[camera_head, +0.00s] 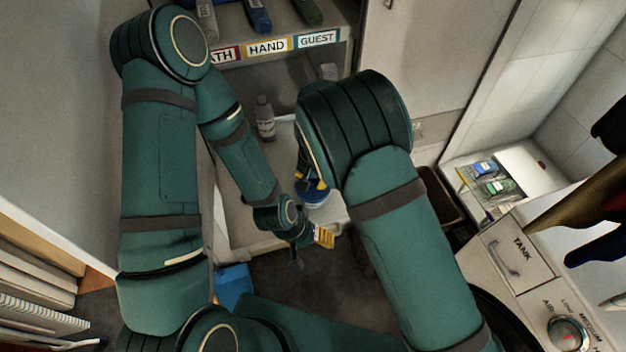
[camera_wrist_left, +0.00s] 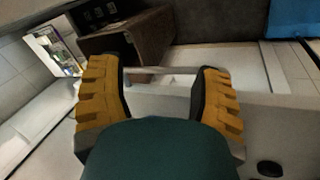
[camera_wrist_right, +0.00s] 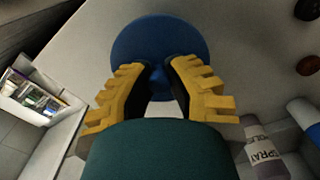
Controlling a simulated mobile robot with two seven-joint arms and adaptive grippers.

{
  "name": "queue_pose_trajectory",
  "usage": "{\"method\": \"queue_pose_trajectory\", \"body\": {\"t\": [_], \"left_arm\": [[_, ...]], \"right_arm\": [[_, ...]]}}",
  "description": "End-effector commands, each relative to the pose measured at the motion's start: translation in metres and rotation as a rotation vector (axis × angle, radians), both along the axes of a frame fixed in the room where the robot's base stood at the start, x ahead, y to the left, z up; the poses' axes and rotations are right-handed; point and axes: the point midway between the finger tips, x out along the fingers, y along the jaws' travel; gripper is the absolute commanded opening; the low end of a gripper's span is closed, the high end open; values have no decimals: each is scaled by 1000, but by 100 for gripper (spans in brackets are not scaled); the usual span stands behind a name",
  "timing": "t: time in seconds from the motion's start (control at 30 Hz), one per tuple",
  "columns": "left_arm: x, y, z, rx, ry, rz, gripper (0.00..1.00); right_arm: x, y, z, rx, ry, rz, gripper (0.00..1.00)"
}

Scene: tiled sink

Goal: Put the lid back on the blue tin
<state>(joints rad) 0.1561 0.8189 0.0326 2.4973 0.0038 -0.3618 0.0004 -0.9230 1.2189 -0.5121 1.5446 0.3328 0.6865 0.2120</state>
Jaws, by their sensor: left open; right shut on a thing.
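A round blue lid (camera_wrist_right: 160,60) with a small knob fills the top middle of the right wrist view. My right gripper (camera_wrist_right: 161,82) is shut on its knob. In the head view the blue disc (camera_head: 312,194) shows just below the yellow fingers of my right gripper (camera_head: 306,176), partly hidden by my arm. I cannot make out the tin's body; whether it stands under the lid is hidden. My left gripper (camera_head: 324,237) is lower, near the counter's front. In the left wrist view its fingers (camera_wrist_left: 164,85) are apart with nothing held between them.
A spray bottle (camera_head: 265,118) stands on the counter, left of the lid. Labelled shelf compartments (camera_head: 267,47) are behind. A brown bin (camera_head: 440,198) is at the right, and a blue object (camera_head: 233,287) stands low at the left. My arms cover much of the middle.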

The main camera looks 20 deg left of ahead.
Motion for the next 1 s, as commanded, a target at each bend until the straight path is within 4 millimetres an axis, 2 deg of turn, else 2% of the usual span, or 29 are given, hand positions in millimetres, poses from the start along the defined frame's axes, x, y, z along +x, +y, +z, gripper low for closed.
{"method": "queue_pose_trajectory", "body": {"t": [0.2, 0.23, 0.3, 0.53, 0.6, 0.63, 1.0], "left_arm": [[0, 0, 0, 0, 0, 0, 65], [0, 0, 0, 0, 0, 0, 65], [0, 0, 0, 0, 0, 0, 65], [0, 0, 0, 0, 0, 0, 65], [0, 0, 0, 0, 0, 0, 65], [0, 0, 0, 0, 0, 0, 65], [0, 0, 1, 0, 0, 0, 65]], "right_arm": [[0, 0, 0, 0, 0, 0, 0], [0, 0, 0, 0, 0, 0, 24], [0, 0, 0, 0, 0, 0, 47], [0, 0, 0, -1, 0, 0, 47], [0, 0, 0, -1, 0, 0, 78], [0, 0, 0, -1, 0, 0, 81], [0, 0, 2, -1, 0, -1, 81]]}}
